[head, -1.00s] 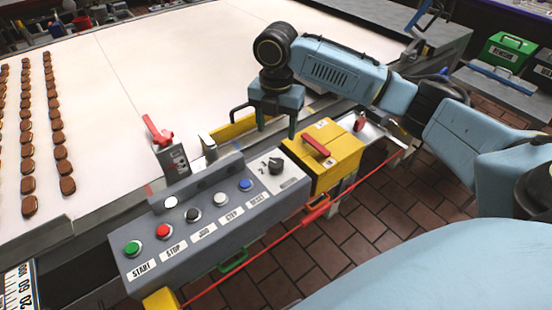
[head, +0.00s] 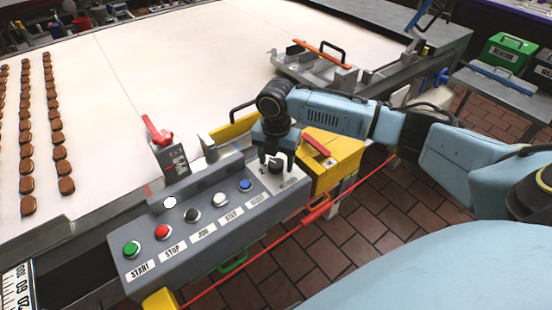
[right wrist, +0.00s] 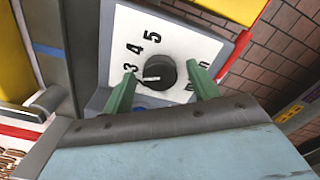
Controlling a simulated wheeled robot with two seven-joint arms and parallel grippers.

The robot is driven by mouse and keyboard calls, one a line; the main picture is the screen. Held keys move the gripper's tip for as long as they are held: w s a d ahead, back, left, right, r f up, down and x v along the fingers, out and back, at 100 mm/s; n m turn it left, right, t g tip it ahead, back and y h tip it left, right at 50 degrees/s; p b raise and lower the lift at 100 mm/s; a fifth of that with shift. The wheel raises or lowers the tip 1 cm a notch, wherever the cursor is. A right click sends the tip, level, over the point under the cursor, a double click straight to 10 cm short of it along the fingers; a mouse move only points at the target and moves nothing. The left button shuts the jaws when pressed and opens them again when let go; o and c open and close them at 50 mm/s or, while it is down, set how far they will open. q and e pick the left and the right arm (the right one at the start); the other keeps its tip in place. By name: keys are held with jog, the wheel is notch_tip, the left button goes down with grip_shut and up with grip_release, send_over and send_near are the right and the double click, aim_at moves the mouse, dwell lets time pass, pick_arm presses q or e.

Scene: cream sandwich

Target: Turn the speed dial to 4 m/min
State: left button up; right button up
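The speed dial (right wrist: 160,72) is a black round knob with a white pointer line, on a white plate (right wrist: 185,38) marked 3, 4 and 5. The pointer faces left in the right wrist view, close to the 3; its exact setting is hard to tell. In the head view the dial (head: 276,167) sits at the right end of the grey control box, under my right gripper (head: 277,160). In the right wrist view my right gripper (right wrist: 161,70) is open, with one green finger on each side of the dial and visible gaps. Its right finger partly hides the m/min label. My left gripper is out of view.
The control box (head: 190,257) carries START, STOP, JOG, STEP and RESET buttons. A yellow box with a red handle (head: 316,146) stands just right of the dial. A red-handled switch (head: 157,130) stands behind the buttons. A red cord (head: 255,253) runs along the front.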

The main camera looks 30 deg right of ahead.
aim_at(276, 163)
jog(key=c, duration=1)
jog(key=shift+o, duration=0.2)
jog(key=m+p, duration=0.1)
jog(key=p, duration=0.1)
jog(key=m+p, duration=0.1)
jog(key=p, duration=0.1)
jog(key=m+p, duration=0.2)
jog(key=shift+r, duration=0.25)
jog(key=shift+f+m+p, duration=0.2)
jog(key=shift+m+p, duration=1.7)
jog(key=shift+m, duration=0.1)
jog(key=o, duration=1)
notch_tip(276, 163, up, 13)
jog(key=shift+r, duration=0.2)
